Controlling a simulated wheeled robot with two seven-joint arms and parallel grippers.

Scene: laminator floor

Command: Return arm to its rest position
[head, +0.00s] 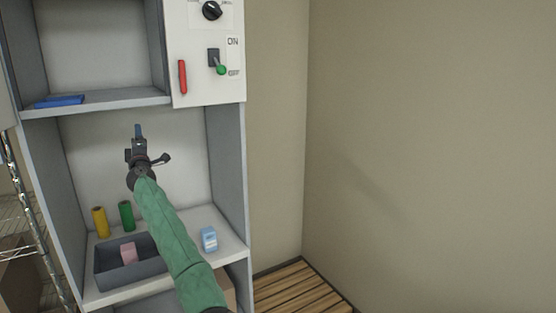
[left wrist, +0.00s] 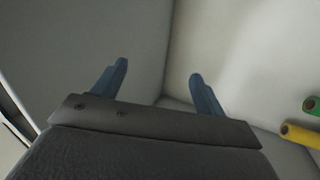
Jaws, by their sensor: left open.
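My left arm, in a green sleeve, reaches up from the bottom of the head view. My left gripper (head: 139,131) is in front of the cabinet's middle compartment, above the shelf and apart from the things on it. In the left wrist view the blue fingers of my left gripper (left wrist: 159,70) are spread, with nothing between them. My right gripper is not in view.
The shelf (head: 222,238) holds a grey bin (head: 103,276) with a pink block (head: 129,253), yellow (head: 101,222) and green (head: 126,214) cylinders, and a blue-white box (head: 209,239). A control panel (head: 208,75) is upper right. Open floor (head: 298,288) lies right.

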